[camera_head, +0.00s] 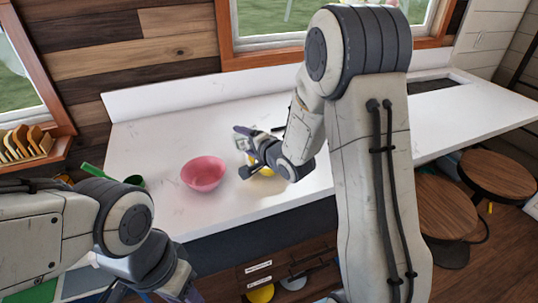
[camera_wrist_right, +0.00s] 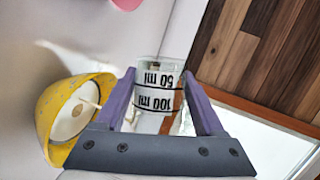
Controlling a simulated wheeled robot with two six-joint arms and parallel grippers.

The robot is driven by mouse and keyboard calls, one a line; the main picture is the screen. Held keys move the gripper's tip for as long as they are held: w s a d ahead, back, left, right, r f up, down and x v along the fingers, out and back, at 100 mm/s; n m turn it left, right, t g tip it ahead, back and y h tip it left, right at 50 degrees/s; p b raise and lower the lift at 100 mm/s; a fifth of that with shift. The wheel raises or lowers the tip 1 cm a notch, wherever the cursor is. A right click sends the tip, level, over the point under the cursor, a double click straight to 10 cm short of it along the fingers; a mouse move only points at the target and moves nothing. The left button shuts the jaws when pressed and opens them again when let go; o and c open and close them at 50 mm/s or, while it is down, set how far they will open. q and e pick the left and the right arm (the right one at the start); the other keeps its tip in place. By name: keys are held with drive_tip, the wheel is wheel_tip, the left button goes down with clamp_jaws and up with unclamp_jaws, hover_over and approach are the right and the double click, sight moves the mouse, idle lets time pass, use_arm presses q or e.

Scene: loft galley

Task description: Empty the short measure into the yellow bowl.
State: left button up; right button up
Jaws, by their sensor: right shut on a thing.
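The short measure (camera_wrist_right: 157,90) is a clear cup with black 50 ml and 100 ml marks. It sits between the purple fingers of my right gripper (camera_wrist_right: 160,78), which is shut on it. In the head view my right gripper (camera_head: 243,148) holds the measure (camera_head: 241,142) above the counter, by the yellow bowl (camera_head: 264,171), which the gripper partly hides. In the right wrist view the yellow bowl (camera_wrist_right: 48,108) is left of the gripper, with something pale inside. I cannot tell the measure's exact tilt. My left gripper (camera_head: 178,290) is low at the bottom edge, its fingers unclear.
A pink bowl (camera_head: 203,173) stands on the white counter (camera_head: 150,140), left of the yellow bowl. Wooden stools (camera_head: 495,175) are at the right. The counter's back left is clear.

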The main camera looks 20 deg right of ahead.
drive_tip(key=shift+d+r+m, duration=0.2)
drive_tip(key=shift+d+m, duration=0.1)
drive_tip(key=shift+d, duration=0.15)
drive_tip(key=shift+d+f+m+t+y, duration=0.15)
drive_tip(key=shift+f+m+t+y, duration=0.2)
drive_tip(key=shift+m+y, duration=0.2)
idle(0.9)
drive_tip(key=shift+d+r+m, duration=0.1)
drive_tip(key=shift+d+m, duration=0.05)
drive_tip(key=shift+m, duration=0.2)
idle(0.3)
